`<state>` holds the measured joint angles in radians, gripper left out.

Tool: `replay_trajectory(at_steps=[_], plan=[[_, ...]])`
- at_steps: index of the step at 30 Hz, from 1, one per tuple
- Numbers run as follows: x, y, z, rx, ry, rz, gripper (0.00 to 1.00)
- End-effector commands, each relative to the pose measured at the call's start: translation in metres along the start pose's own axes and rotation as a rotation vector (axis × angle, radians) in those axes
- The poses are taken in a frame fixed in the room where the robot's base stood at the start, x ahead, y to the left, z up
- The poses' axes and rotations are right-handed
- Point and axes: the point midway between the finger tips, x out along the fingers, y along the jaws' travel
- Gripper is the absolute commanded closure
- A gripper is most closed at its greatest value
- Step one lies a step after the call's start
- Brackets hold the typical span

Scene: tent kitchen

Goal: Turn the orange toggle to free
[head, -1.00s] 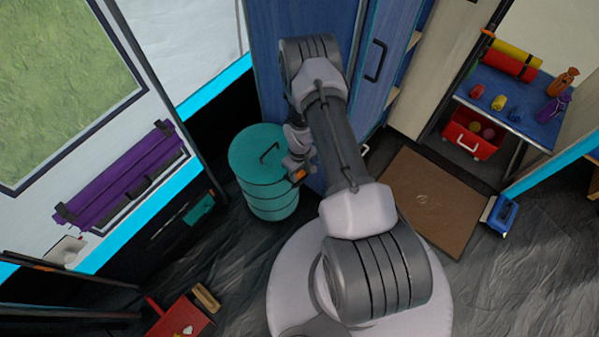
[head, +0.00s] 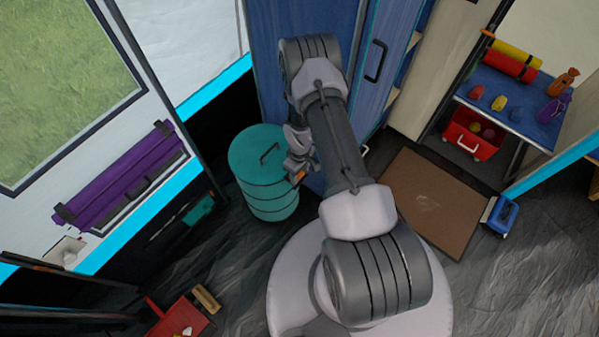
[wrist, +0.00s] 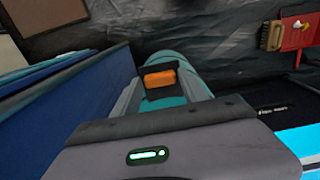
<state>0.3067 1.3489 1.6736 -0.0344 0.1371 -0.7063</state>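A small orange block, which looks like the orange toggle (wrist: 160,78), shows beyond the palm of my gripper in the wrist view, with dark parts around it. In the head view an orange bit (head: 300,176) shows at the tip of my gripper, beside the blue cabinet. My gripper (wrist: 162,92) reaches toward the orange block, and grey finger sides flank it. I cannot tell whether the fingers touch or grip it. The toggle's mount and any marking for free are hidden.
A teal barrel (head: 266,185) stands just left of my gripper. The blue cabinet (head: 385,60) rises close on the right. A brown mat (head: 432,205) and a blue brush-like item (head: 502,216) lie right. A red box (head: 180,318) is at lower left.

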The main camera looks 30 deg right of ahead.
Motion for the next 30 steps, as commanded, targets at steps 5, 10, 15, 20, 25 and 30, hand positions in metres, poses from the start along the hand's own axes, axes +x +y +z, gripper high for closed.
replay_trajectory(at_steps=[5,10,15,20,25,30], plan=[[0.000,0.000,0.000,0.001,0.000,0.000,0.35],[-0.001,0.000,0.000,0.001,0.000,0.000,0.35],[-0.024,0.001,-0.001,0.002,0.001,0.001,0.35],[-0.078,0.001,-0.001,0.002,0.003,0.002,0.35],[-0.132,0.001,-0.001,0.002,0.002,0.002,0.35],[-0.165,0.000,0.000,0.001,0.001,0.001,0.35]])
